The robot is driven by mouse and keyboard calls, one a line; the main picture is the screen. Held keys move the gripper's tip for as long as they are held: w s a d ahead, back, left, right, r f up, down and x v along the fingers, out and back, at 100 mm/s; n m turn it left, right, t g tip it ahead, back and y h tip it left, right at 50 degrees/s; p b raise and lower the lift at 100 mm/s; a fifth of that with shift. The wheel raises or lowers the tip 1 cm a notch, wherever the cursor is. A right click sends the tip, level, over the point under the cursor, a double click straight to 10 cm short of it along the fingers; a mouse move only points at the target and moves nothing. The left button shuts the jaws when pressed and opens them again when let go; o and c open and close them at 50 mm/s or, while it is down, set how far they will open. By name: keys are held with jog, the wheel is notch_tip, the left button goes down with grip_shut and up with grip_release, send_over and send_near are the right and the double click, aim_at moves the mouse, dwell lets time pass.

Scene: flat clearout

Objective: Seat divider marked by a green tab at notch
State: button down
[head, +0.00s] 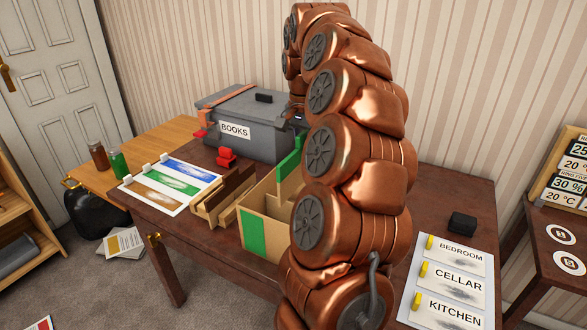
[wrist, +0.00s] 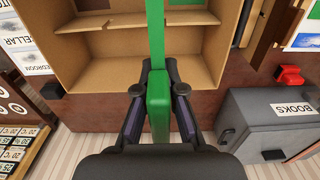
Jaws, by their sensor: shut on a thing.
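The divider (wrist: 155,35) shows as a narrow green strip, nearly edge-on, across the open box in the wrist view. Its green tab (wrist: 159,100) is between the fingers of my gripper (wrist: 158,92), which is shut on it. In the head view the green divider (head: 289,163) stands up at the far side of the tan box (head: 262,196), beside my arm. The box, with inner walls and a green patch (head: 253,232) on its front, also shows in the wrist view (wrist: 78,62). My arm hides the box's right part.
A brown slotted rack (head: 221,197) stands left of the box. Behind are a grey BOOKS bin (head: 250,112) and a red object (head: 226,158). A colour-striped sheet (head: 170,186) lies left; a room-label sheet (head: 447,280) and black block (head: 462,222) lie right.

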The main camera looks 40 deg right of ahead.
aim_at(300, 178)
jog(key=shift+w+f+b, duration=0.15)
jog(key=shift+f+b, duration=0.1)
jog(key=shift+f, duration=0.5)
jog(key=shift+w+f+b, duration=0.15)
jog(key=shift+f+b, duration=0.1)
jog(key=shift+f, duration=0.5)
jog(key=shift+a+f+b, duration=0.15)
jog(key=shift+f+b, duration=0.05)
jog(key=shift+b, duration=0.45)
jog(key=shift+f+b, duration=1.5)
jog(key=shift+f, duration=0.85)
jog(key=shift+b, duration=0.55)
notch_tip(300, 178, down, 8)
jog(key=b, duration=0.4)
jog(key=shift+r+b, duration=0.2)
jog(key=shift+b, duration=0.1)
dwell(1.9)
